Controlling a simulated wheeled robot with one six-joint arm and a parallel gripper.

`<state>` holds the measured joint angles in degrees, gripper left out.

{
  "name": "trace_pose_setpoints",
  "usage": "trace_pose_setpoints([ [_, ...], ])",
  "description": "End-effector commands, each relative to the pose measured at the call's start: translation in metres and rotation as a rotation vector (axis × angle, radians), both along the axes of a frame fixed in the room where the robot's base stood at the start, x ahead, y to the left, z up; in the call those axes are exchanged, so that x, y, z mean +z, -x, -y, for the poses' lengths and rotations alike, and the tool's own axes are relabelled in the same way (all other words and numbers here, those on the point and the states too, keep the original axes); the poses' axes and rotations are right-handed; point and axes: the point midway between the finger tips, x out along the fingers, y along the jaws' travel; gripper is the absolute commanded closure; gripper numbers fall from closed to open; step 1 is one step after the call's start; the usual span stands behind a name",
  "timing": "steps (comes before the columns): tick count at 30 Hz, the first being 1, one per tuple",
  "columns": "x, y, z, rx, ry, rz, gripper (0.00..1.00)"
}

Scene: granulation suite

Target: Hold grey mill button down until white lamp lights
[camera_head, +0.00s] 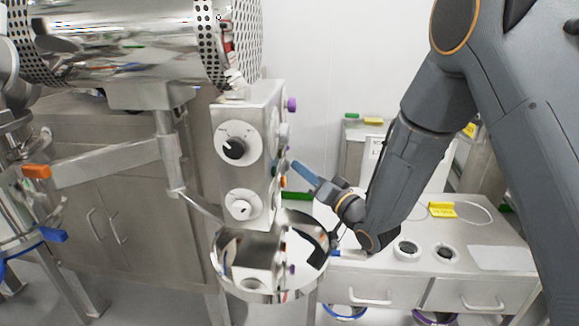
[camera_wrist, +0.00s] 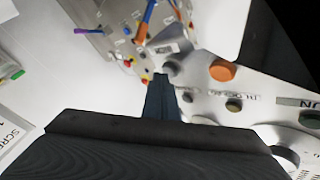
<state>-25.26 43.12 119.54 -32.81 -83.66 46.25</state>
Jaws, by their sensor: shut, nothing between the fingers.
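The control box (camera_head: 248,150) is a steel box with white dials on its front; its right side carries the buttons. My gripper (camera_head: 296,167) is shut and empty, its blue fingers pointing at that right side. In the wrist view the shut fingertips (camera_wrist: 161,82) reach a grey round button (camera_wrist: 169,68); whether they touch or press it I cannot tell. I cannot make out a lit white lamp.
A steel drum (camera_head: 110,40) stands above left of the box. A round steel bowl (camera_head: 262,290) is below it. A white bench (camera_head: 480,240) with a yellow tag (camera_head: 442,209) is at right.

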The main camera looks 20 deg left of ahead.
Motion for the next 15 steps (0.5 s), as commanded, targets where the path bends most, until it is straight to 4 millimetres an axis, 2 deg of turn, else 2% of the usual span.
trace_pose_setpoints([
  [15,0.0012,0.0042,-0.0111,0.008,-0.003,0.002,1.00],
])
